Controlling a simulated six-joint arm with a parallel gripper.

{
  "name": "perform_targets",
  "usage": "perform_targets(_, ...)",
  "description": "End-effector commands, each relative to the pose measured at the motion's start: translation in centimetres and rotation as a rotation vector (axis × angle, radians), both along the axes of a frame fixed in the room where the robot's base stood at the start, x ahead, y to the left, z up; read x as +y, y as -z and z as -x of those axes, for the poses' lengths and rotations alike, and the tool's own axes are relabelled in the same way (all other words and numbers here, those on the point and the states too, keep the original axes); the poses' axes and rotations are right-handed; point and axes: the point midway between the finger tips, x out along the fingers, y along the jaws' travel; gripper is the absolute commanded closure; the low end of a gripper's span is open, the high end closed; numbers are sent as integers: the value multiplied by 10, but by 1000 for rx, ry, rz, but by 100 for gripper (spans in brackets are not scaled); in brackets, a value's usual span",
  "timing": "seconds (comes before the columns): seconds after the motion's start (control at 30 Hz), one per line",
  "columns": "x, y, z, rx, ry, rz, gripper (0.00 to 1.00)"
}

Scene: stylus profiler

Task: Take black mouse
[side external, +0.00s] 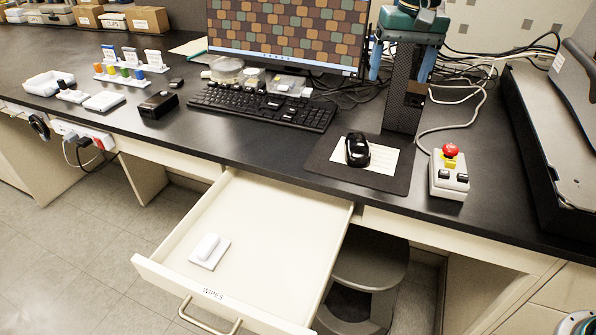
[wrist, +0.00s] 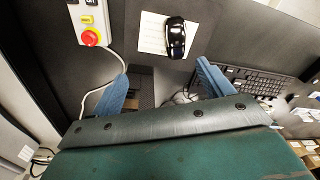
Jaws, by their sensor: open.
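The black mouse (side external: 357,150) lies on a white printed sheet (side external: 382,160) on the dark mouse pad (side external: 390,184), right of the keyboard. In the wrist view the mouse (wrist: 176,38) is near the top centre, on the sheet (wrist: 153,34). My gripper (side external: 402,72) has blue fingers and hangs behind the mouse pad, in front of the monitor's right edge, apart from the mouse. In the wrist view my gripper (wrist: 163,84) has its fingers spread wide with nothing between them, and the mouse lies beyond the fingertips.
A control box with a red button (side external: 450,172) stands right of the pad. The keyboard (side external: 262,106) and monitor (side external: 290,35) are to the left. A dark upright column (side external: 405,95) stands behind the pad. An open drawer (side external: 270,240), labelled WIPES, juts out below, holding a white item (side external: 208,250).

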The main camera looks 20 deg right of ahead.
Motion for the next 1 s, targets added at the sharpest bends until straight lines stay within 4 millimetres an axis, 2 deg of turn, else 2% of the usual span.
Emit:
perform_targets(0.2, 18, 37, -36, 55, 44, 5, 21)
perform_targets(0.4, 28, 59, -53, 83, 73, 9, 21)
perform_targets(0.83, 31, 71, -58, 94, 83, 11, 21)
perform_targets(1.0, 31, 86, -58, 97, 83, 11, 21)
